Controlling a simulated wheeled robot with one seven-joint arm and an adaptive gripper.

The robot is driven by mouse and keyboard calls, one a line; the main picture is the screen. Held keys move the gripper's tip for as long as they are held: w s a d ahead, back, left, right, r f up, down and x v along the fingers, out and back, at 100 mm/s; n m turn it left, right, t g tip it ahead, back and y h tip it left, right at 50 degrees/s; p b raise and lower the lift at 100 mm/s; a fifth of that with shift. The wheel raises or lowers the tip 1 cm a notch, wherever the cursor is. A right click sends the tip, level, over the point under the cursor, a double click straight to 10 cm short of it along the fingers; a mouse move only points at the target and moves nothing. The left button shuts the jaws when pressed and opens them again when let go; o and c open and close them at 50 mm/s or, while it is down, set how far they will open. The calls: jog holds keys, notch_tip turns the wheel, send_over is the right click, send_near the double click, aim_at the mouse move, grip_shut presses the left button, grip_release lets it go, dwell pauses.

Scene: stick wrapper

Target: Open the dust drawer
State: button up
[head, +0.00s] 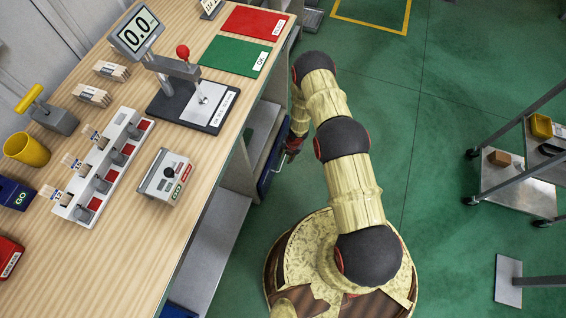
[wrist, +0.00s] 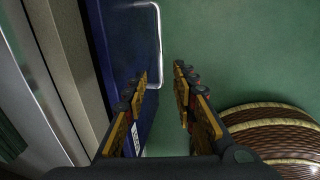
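The dust drawer (wrist: 118,35) appears as a dark blue front under the bench, with a pale label too small to read. Its blue edge also shows in the head view (head: 268,170). A pale bar handle (wrist: 159,40) stands out from the blue front. My gripper (wrist: 161,72) is open, with one finger on each side of the line of the handle's bar, at its near end. I cannot tell whether a finger touches it. In the head view my gripper (head: 291,151) is beside the bench edge, partly hidden by my arm.
The wooden bench (head: 120,210) holds a scale, red and green mats, a grey-and-red box (head: 164,178) and a slotted rack (head: 105,165). A grey shelf (head: 210,245) lies below it. A metal cart (head: 515,185) stands at right. The green floor between is clear.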

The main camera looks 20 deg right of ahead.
aim_at(282, 164)
jog(key=f+b, duration=0.1)
jog(key=f, duration=0.1)
jog(key=a+f+b, duration=0.1)
jog(key=f, duration=0.2)
jog(key=f+b, duration=0.1)
jog(key=f, duration=0.1)
jog(key=shift+w+a+f, duration=0.15)
jog(key=shift+w+f, duration=0.2)
jog(key=shift+f, duration=0.05)
jog(key=c, duration=0.4)
grip_shut()
